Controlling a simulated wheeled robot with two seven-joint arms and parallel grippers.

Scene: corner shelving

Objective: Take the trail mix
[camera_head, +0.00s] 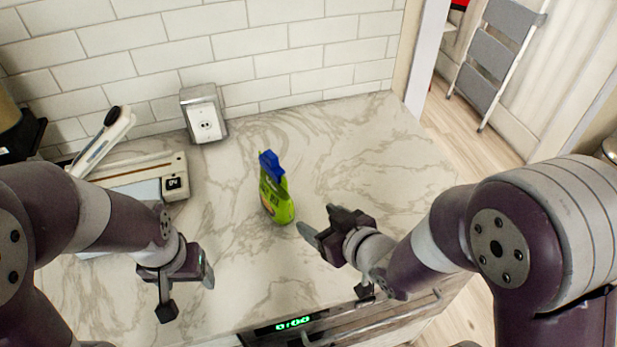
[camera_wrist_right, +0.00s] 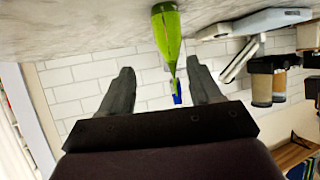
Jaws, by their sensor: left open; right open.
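My left gripper (camera_head: 187,296) is open and empty over the front left of the counter.
A scale-like device (camera_head: 150,179) and a white-handled tool (camera_head: 101,142) are at the left. An appliance with a green display (camera_head: 295,323) is below the front edge. The counter (camera_head: 350,140) is clear behind the package.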

